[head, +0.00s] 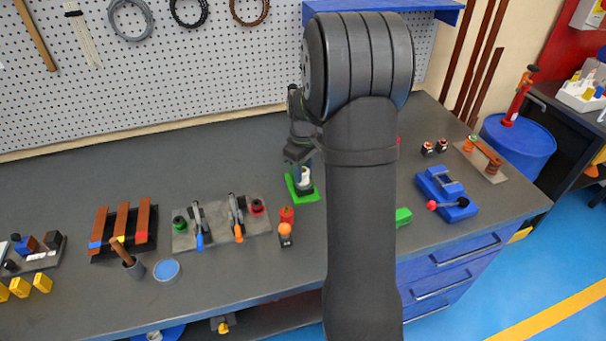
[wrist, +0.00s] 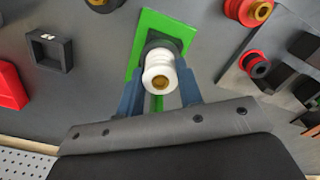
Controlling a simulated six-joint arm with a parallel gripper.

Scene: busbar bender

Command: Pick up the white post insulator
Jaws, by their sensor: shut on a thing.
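The white post insulator (wrist: 158,72), ribbed with a brass-coloured centre, stands between the two blue fingers of my gripper (wrist: 160,92) in the wrist view. My gripper is shut on it. A dark round holder sits around its far end on a green plate (wrist: 148,28); I cannot tell whether the insulator is clear of it. In the head view my gripper (head: 301,166) points down at the green plate (head: 312,195), and the white insulator (head: 305,180) shows just above the plate.
A blue fixture (head: 445,195) is at right. Red ribbed pieces (wrist: 255,65) show in the wrist view. The back left bench is free.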

